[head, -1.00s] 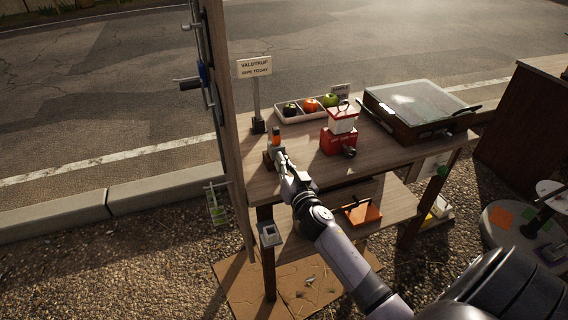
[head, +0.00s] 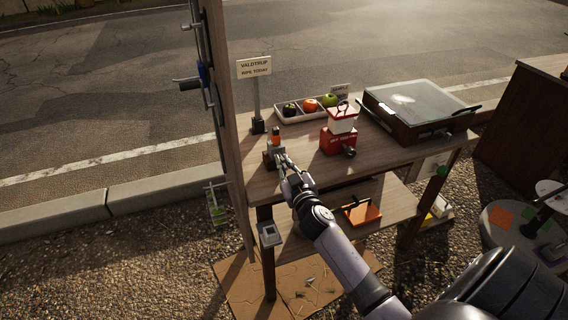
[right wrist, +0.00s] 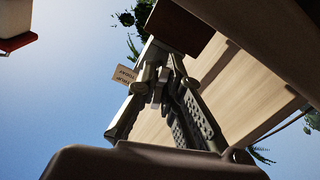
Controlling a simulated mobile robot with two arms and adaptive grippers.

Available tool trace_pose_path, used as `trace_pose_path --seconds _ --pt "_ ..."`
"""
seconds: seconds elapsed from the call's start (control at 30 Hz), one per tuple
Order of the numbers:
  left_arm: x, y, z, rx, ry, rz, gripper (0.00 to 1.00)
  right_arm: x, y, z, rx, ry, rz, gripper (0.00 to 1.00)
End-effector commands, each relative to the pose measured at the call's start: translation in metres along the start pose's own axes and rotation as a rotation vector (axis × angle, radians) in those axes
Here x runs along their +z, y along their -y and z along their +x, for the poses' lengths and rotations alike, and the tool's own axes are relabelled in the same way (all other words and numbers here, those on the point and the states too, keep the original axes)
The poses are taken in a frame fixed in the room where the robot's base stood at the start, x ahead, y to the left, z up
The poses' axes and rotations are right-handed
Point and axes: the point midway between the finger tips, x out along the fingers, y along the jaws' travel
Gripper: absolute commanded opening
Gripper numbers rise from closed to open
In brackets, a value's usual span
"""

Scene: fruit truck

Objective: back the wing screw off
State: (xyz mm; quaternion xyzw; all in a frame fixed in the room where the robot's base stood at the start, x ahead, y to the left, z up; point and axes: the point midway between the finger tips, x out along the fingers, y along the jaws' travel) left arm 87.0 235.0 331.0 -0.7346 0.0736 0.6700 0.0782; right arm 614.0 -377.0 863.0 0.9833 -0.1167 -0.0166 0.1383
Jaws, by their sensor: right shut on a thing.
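A small grey clamp-like device (head: 277,151) with an orange piece on top stands at the left end of the wooden table. My right gripper (head: 283,161) reaches to its near side. In the right wrist view the two fingers (right wrist: 160,80) are shut on a small light-grey metal part, seemingly the wing screw (right wrist: 157,88). The fingers cover part of the screw, and its thread is hidden. The screw is too small to make out in the head view. My left gripper is not in view.
A red and white device (head: 339,138) stands right of the clamp. Behind it is a white tray (head: 289,118) with fruit. A sign on a post (head: 256,95) and a wooden upright (head: 232,150) stand close on the left. A glass-lidded case (head: 418,108) fills the right end.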

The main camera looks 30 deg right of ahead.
Motion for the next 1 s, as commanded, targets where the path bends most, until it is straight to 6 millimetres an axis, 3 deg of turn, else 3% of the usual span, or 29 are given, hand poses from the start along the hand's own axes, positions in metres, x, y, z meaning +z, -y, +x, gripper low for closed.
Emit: trace_pose_path --seconds 0.6,1.0 --pt "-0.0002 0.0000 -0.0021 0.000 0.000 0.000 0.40 -0.0012 -0.0012 0.0002 0.000 -0.001 -0.583 0.00" --pt "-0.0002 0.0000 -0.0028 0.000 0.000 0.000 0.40 -0.0015 -0.0010 0.0001 -0.002 -0.003 -0.860 0.00"
